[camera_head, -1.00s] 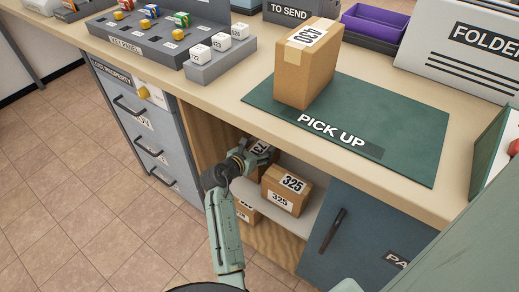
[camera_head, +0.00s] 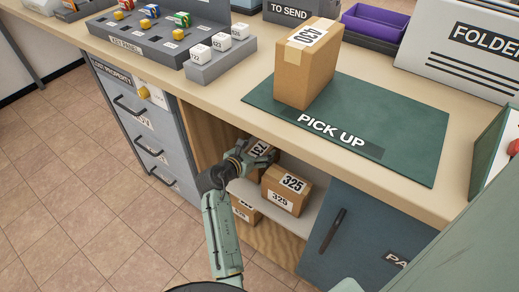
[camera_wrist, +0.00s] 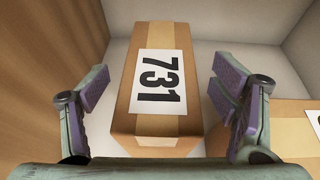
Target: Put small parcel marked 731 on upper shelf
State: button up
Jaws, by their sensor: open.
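The small parcel marked 731 (camera_wrist: 158,85) is a brown box with a white label, on the upper shelf (camera_head: 294,222) of the open compartment under the counter. In the head view only part of it (camera_head: 262,152) shows behind my gripper (camera_head: 258,152). In the wrist view my gripper (camera_wrist: 166,95) is open, with one finger on each side of the parcel. A gap shows between each finger and the box, wider on the right. The parcel's underside is hidden.
A parcel marked 325 (camera_head: 287,187) stands right beside it on the same shelf. Another parcel (camera_head: 246,212) sits lower down. The wooden side wall (camera_wrist: 50,50) is close on the left. A large parcel marked 430 (camera_head: 305,75) stands on the green pick-up mat (camera_head: 400,130) above.

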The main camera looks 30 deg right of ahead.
jog(key=v, duration=1)
jog(key=shift+a+r, duration=0.15)
